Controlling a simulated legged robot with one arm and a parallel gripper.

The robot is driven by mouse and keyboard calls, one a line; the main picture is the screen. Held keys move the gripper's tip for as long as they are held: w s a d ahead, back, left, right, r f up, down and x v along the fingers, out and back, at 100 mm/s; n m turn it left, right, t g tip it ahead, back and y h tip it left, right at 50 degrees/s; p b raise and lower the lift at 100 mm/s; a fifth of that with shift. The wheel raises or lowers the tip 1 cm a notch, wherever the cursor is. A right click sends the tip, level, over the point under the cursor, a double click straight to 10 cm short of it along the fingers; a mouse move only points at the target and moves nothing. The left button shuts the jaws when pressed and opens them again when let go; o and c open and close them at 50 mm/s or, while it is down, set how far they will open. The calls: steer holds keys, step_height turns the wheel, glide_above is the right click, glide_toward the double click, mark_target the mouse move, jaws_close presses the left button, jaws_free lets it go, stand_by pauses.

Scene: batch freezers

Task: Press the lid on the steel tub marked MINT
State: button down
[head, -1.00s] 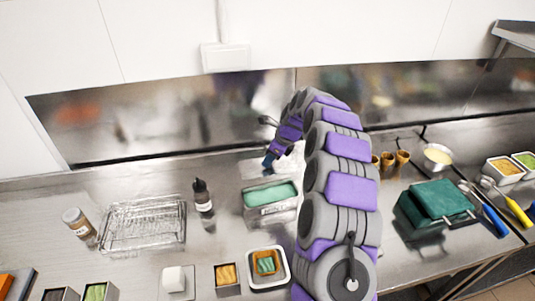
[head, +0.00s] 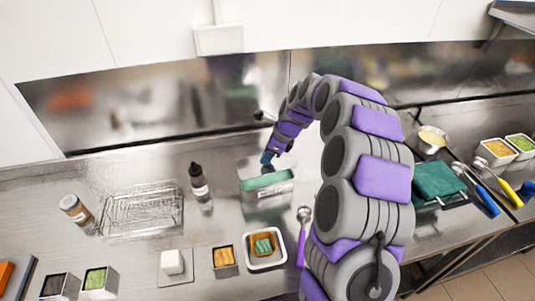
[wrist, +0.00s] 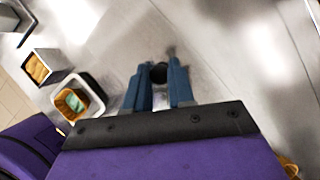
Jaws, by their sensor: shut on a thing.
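The steel tub (head: 268,194) with green contents stands mid-counter in the head view. A pale label is on its front, too small to read. My gripper (head: 268,158) is just behind and above it. In the wrist view, the blue fingers (wrist: 158,88) are shut on a black knob (wrist: 158,73), which looks like the lid's handle. A grey, glassy lid (head: 252,168) seems to hang over the back of the tub; only a front strip of green shows. Its edges are faint, and I cannot tell whether it touches the rim.
A white dish (head: 264,250), a small orange tub (head: 224,260) and a purple-handled scoop (head: 302,237) are in front.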

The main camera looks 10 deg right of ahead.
mark_target(270, 164)
steer(key=shift+f+b, duration=1.65)
steer(key=shift+f, duration=0.2)
steer(key=shift+f+p, duration=0.5)
steer(key=shift+f, duration=0.4)
steer(key=shift+r+p, duration=0.1)
steer(key=shift+p, duration=1)
steer(key=shift+f+p, duration=0.25)
steer(key=shift+p, duration=1.4)
stand_by(0.8)
steer(key=shift+c, duration=2.1)
jaws_free()
steer(key=shift+r, duration=0.1)
